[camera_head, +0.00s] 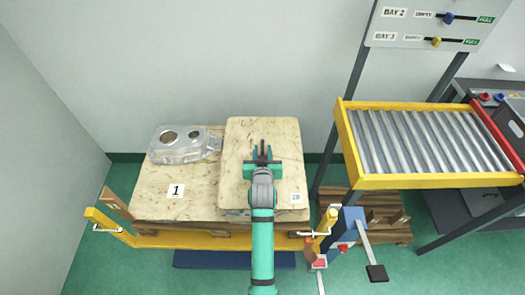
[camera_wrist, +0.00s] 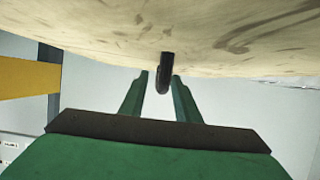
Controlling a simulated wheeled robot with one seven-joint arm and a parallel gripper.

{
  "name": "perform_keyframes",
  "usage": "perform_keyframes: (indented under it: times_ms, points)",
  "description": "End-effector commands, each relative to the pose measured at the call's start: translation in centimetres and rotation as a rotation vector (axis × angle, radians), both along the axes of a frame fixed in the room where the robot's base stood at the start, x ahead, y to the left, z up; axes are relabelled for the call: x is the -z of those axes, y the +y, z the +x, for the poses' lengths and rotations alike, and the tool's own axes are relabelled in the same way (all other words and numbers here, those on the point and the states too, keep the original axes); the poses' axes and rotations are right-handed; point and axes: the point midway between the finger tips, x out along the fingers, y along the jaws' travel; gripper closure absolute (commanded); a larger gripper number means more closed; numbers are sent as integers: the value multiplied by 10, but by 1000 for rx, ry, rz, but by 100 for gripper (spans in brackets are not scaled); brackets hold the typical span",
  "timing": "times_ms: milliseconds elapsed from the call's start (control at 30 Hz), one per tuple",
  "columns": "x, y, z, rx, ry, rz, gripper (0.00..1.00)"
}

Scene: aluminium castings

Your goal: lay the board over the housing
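The tan, marked board (camera_head: 284,140) lies at the right half of the pallet in the head view, bearing a small white label at its front right corner. A sliver of grey metal shows under its front edge; what it is I cannot tell. The silver housing (camera_head: 180,148), with two round openings, sits uncovered left of the board. My gripper (camera_head: 263,158) is over the middle of the board. In the wrist view, the board (camera_wrist: 100,30) fills the top, and a black handle (camera_wrist: 165,73) stands between my fingers, with a gap visible at the left finger.
The pallet's lower sheet (camera_head: 150,202) is bare in front of the housing, around a tag marked 1 (camera_head: 175,191). A yellow-framed roller conveyor (camera_head: 430,140) stands at the right. A yellow post with a blue box (camera_head: 346,222) is at the front right.

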Motion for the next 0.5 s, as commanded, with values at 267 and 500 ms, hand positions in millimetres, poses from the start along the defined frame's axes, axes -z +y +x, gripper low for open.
perform_keyframes:
  times_ms: [267,500]
  points:
    - [-4,0,0,0,-1,0,71]
    - [-15,0,-30,0,0,0,71]
